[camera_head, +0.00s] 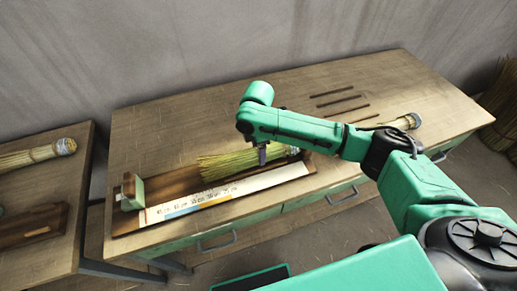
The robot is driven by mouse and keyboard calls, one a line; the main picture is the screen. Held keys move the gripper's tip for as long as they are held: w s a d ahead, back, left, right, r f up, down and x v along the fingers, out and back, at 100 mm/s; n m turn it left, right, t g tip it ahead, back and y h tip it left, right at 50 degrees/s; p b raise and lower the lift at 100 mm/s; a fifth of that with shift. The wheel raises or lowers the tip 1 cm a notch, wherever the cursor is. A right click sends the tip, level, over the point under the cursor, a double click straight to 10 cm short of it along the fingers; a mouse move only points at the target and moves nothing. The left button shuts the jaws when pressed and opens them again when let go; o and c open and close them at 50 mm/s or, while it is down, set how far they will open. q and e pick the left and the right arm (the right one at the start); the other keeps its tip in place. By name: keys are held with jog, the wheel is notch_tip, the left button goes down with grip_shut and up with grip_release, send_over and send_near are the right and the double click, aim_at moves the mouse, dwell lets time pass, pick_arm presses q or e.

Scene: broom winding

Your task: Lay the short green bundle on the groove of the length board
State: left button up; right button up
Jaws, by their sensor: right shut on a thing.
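The length board (123,222) lies on the middle table, a dark wooden tray with a white printed scale strip (230,191) along its near side and a green-faced stop block (131,192) at its left end. The short green bundle (222,166) lies lengthwise at the right part of the board, its brush end to the left. My right gripper (262,156) is shut on the bundle from above; the arm hides part of it. I cannot tell whether the bundle touches the groove or hangs just above it. My left gripper is not in view.
Several thin dark rods (340,101) lie at the back of the table. Another bound bundle (405,121) lies at the right, partly behind my arm. A left table holds a straw bundle (36,154) and a dark wooden fixture (30,229). The table's back left is clear.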

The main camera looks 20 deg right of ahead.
jog(key=shift+a, duration=0.1)
jog(key=o, duration=1.5)
jog(key=shift+c, duration=0.2)
jog(key=shift+r, duration=0.1)
notch_tip(320, 180, up, 14)
jog(key=b, duration=0.1)
jog(key=shift+r, duration=0.2)
